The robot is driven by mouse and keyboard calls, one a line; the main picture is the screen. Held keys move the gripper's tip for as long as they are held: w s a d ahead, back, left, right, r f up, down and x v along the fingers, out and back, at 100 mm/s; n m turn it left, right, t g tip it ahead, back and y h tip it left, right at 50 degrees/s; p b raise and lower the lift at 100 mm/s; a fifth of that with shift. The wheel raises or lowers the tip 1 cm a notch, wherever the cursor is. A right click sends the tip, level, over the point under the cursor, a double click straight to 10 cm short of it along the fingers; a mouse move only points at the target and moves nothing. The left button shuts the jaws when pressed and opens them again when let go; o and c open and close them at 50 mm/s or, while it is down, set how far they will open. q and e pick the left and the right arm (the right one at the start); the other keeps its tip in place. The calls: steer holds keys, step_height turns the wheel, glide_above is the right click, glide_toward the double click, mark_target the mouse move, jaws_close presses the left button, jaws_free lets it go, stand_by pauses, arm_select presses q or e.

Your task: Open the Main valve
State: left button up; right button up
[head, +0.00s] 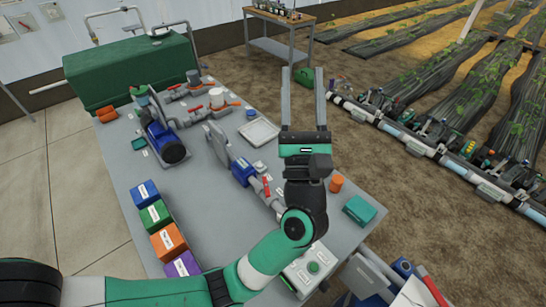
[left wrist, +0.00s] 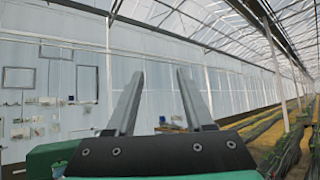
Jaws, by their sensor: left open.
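Several valves with red or orange handles sit in the grey pipework on the skid table. One red valve handle (head: 267,187) is on the pipe in front of the blue pump-like unit, just left of my left arm. Orange-red handles (head: 180,90) and (head: 228,105) show at the back near the tank. No label tells me which is the Main valve. My left gripper (head: 303,80) is open and empty, raised over the table's right side, apart from every valve. In the left wrist view, its fingers (left wrist: 160,75) point at the greenhouse wall and roof. My right gripper is out of view.
A green tank (head: 130,70) stands behind the grey table (head: 205,210). Blue, green, orange and purple boxes (head: 145,193) line its left edge. A white tray (head: 258,132), an orange cup (head: 336,183) and a teal box (head: 359,210) also lie there. My arm hides part of the pipework.

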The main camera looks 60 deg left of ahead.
arm_select(q)
steer(key=w+a+f+n+g+h+b, duration=0.1)
steer(key=a+f+h, duration=0.1)
steer(key=f, duration=0.5)
steer(key=w+a+f+g+h, duration=0.1)
steer(key=f+h, duration=0.1)
steer(key=f, duration=0.4)
steer(key=n+g+h+b, duration=0.1)
steer(key=g+h+b, duration=0.2)
steer(key=g+h, duration=0.3)
glide_toward(266, 186)
steer(key=b+x, duration=0.2)
steer(key=x, duration=0.5)
steer(key=shift+w+a+f+b, duration=0.15)
steer(key=shift+a+b, duration=0.2)
steer(key=shift+b, duration=0.05)
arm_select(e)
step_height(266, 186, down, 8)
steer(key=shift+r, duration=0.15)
arm_select(q)
jaws_close()
